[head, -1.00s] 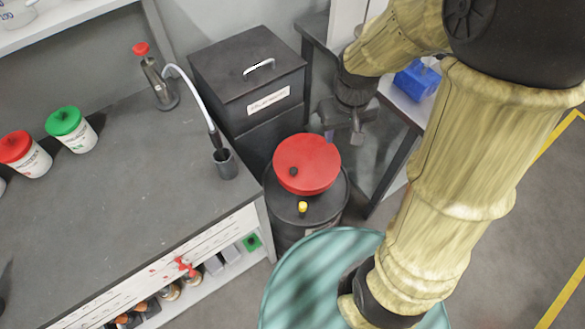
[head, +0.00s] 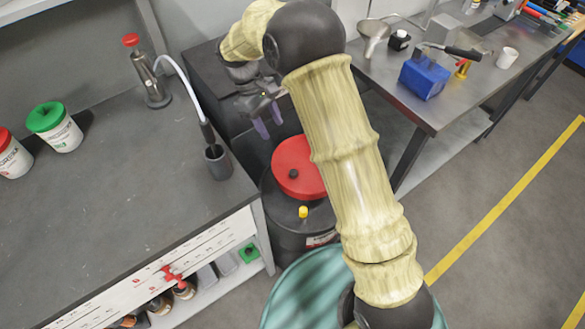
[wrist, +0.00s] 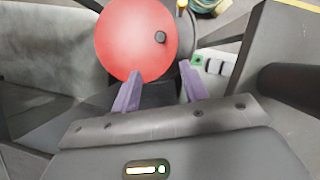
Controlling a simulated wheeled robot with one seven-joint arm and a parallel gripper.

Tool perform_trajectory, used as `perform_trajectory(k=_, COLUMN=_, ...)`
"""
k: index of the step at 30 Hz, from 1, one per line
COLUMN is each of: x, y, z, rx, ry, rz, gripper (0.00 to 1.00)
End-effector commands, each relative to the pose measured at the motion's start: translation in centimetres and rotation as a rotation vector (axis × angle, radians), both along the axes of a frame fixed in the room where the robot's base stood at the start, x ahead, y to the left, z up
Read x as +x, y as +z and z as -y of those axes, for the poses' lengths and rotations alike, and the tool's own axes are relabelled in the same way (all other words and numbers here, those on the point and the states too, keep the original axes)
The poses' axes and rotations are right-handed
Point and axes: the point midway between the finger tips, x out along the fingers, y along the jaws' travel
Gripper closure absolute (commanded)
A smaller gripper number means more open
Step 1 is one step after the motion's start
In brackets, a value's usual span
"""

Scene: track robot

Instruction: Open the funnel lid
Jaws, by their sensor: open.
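The funnel lid (head: 298,168) is a round red disc with a small dark knob (head: 293,174). It lies closed on top of a black drum (head: 285,225), and my arm covers its right part in the head view. My gripper (head: 269,127) is open and empty, with its two purple fingers behind and above the lid's far edge. In the wrist view the lid (wrist: 135,40) lies ahead of the spread fingers (wrist: 160,85). The left fingertip overlaps the lid's near edge in the picture; I cannot tell if it touches.
A grey bench (head: 95,215) with a dark cup (head: 217,162) and curved tube stands left. A dark bin (head: 205,75) is behind the gripper. A metal table (head: 440,105) with a blue box (head: 424,78) stands right. The drum carries a yellow cap (head: 303,212).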

Motion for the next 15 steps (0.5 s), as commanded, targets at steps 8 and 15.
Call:
perform_trajectory(k=8, x=-0.3, y=-1.4, z=0.6, rx=-0.001, ry=-0.003, rz=-0.002, gripper=0.55)
perform_trajectory(k=15, x=-1.2, y=-5.0, z=1.8, rx=-0.002, ry=-0.002, rz=-0.003, gripper=0.55)
